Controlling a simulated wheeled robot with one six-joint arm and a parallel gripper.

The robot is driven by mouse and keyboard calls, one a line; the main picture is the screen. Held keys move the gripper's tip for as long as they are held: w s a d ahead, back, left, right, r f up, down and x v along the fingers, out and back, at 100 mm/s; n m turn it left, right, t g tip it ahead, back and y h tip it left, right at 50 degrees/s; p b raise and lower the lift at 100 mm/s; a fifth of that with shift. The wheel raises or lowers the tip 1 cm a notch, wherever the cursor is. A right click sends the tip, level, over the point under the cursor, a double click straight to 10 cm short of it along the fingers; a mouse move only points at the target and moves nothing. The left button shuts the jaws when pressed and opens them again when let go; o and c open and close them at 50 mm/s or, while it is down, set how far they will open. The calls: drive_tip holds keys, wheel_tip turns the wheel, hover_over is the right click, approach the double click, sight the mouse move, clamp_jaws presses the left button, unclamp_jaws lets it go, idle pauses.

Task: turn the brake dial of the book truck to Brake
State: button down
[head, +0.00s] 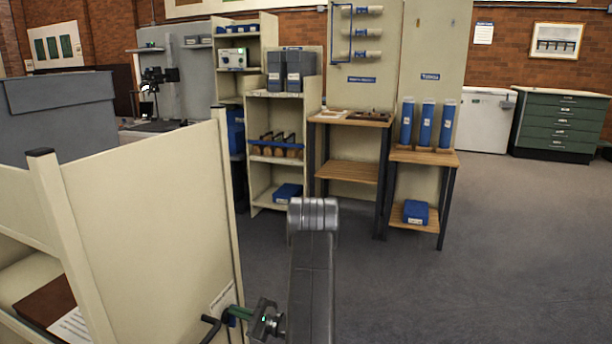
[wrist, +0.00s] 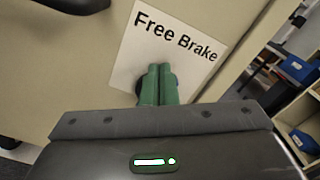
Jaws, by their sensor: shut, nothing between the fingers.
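The book truck (head: 150,200) is a cream shelved cart at the left of the head view; its end panel also fills much of the wrist view (wrist: 60,80). A white label (wrist: 195,57) on the panel reads "Free" at left and "Brake" at right. My gripper (wrist: 158,70) has its two green fingers shut together in front of the label, below the words. A dark round part, likely the dial (wrist: 140,88), shows only at its edge behind the fingers. Its pointer is hidden, and I cannot tell its setting or whether the fingers touch it. In the head view my gripper (head: 238,313) is at the panel's lower right corner.
A black handle (head: 210,326) sticks out beside my gripper. A grey box (head: 60,105) sits at the far left behind the truck. Shelves (head: 285,125) and wooden stands (head: 420,157) with blue tubes stand behind. The grey floor (head: 520,250) at right is clear.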

drive_tip(key=shift+w+r, duration=0.1)
drive_tip(key=shift+r, duration=0.35)
drive_tip(key=v, duration=0.6)
drive_tip(key=shift+b, duration=0.45)
